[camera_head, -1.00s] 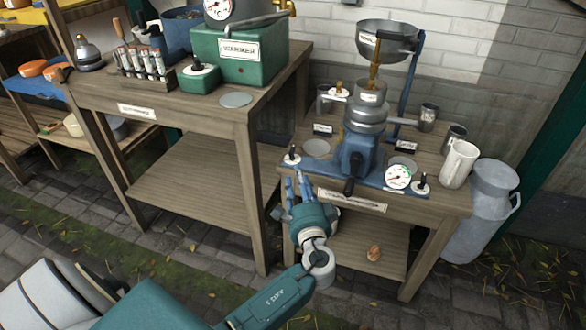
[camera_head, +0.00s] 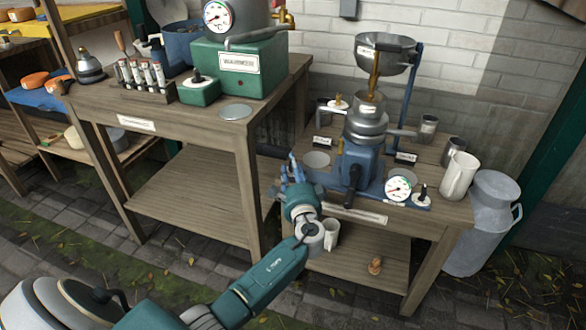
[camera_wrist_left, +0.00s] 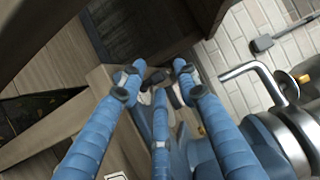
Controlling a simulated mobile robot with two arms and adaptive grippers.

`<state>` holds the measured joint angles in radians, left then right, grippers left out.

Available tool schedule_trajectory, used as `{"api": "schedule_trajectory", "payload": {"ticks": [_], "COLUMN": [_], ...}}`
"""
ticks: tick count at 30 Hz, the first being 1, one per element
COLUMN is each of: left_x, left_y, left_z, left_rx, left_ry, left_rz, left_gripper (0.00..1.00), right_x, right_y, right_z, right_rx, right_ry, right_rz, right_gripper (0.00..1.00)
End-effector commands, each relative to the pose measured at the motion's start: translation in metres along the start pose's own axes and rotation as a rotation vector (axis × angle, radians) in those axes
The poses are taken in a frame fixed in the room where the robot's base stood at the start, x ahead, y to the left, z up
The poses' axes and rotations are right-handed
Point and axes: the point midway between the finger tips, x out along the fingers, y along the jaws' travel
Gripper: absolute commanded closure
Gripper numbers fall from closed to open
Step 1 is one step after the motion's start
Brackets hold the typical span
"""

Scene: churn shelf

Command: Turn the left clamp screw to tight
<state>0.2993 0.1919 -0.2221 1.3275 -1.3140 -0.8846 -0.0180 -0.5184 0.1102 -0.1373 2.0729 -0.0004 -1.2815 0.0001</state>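The blue cream separator (camera_head: 361,168) stands on the small wooden table, its blue base plate (camera_head: 325,178) along the front. The left clamp screw is hidden behind my left gripper (camera_head: 291,167) in the head view. In the left wrist view a black knob with a pale part under it, seemingly the left clamp screw (camera_wrist_left: 156,79), shows between the fingertips. The blue fingers of my left gripper (camera_wrist_left: 157,84) are spread around it; I cannot make out firm contact. The right clamp screw (camera_head: 422,196) stands upright at the plate's other end. My right gripper is out of view.
A round gauge (camera_head: 398,188) and a black-ended crank (camera_head: 350,198) sit at the separator's front. A white jug (camera_head: 459,175) and a milk churn (camera_head: 487,225) are at the right. The taller wooden table (camera_head: 190,115) stands close left of my gripper.

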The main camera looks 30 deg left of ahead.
Motion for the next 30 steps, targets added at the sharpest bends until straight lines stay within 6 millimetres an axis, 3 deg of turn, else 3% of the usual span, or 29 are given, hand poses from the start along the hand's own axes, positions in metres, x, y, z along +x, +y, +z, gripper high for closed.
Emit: {"api": "schedule_trajectory", "payload": {"ticks": [2, 6, 30], "left_x": [-0.0002, -0.0003, 0.0006], "left_y": [-0.0001, -0.0004, -0.0061], "left_z": [-0.0001, -0.0004, -0.0009], "left_rx": [0.0, 0.0, 0.0], "left_ry": [0.0, 0.001, 0.029], "left_rz": [0.0, -0.001, -0.01], "left_gripper": [0.72, 1.0, 1.0], "right_x": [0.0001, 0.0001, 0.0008], "right_y": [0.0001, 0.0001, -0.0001], "right_z": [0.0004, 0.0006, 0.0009], "right_rx": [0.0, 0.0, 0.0], "right_ry": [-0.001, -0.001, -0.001], "right_rz": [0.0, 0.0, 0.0], "right_gripper": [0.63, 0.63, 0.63]}}
